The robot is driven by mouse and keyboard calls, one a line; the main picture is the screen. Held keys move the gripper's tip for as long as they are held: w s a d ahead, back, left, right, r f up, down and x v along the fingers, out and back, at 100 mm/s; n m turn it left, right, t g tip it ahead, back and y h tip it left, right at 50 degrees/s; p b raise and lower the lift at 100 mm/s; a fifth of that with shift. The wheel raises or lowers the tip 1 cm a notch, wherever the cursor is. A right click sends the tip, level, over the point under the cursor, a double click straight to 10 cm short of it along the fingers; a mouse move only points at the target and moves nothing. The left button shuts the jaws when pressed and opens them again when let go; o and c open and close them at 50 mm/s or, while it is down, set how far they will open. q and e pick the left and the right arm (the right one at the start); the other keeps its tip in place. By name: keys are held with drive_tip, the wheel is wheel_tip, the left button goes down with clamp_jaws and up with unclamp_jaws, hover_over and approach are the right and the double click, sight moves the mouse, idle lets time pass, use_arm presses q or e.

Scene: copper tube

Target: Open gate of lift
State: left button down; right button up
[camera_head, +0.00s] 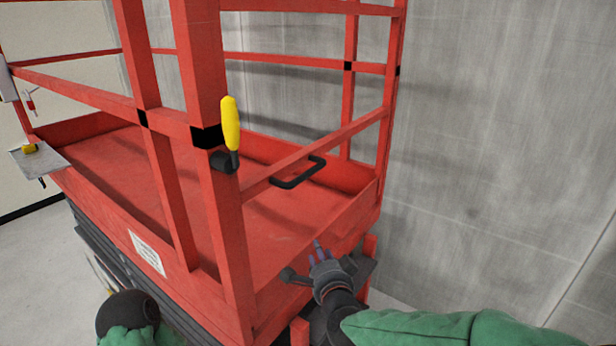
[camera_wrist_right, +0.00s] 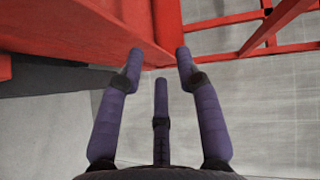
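The red lift's gate has a sloping top bar (camera_head: 345,132) with a black U-shaped handle (camera_head: 300,174), at the near right end of the platform. A yellow-gripped lever (camera_head: 231,122) stands upright on the corner post left of the gate. My right gripper (camera_head: 318,250) is below the black handle, apart from it, in front of the platform's end. In the right wrist view its three purple fingers (camera_wrist_right: 160,65) are spread with nothing between them. Only a dark joint and green sleeve of my left arm show at lower left; its gripper is hidden.
The red platform floor (camera_head: 150,165) inside the rails is bare. A small grey shelf (camera_head: 40,162) with a yellow item sits at the far left rail. A concrete wall (camera_head: 500,120) stands behind and right of the lift.

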sight(308, 175)
drive_tip(key=s+a+r+m+t, duration=0.1)
drive_tip(key=s+r+m+t, duration=0.1)
drive_tip(key=r, duration=0.6)
drive_tip(key=s+r+m+t, duration=0.2)
drive_tip(key=s+r+m, duration=0.1)
drive_tip(key=r, duration=0.6)
drive_tip(key=p+x, duration=0.2)
drive_tip(key=x, duration=0.9)
drive_tip(key=shift+a+f+p, duration=0.1)
drive_tip(key=shift+a+p, duration=0.05)
drive_tip(key=shift+p, duration=0.25)
clamp_jaws()
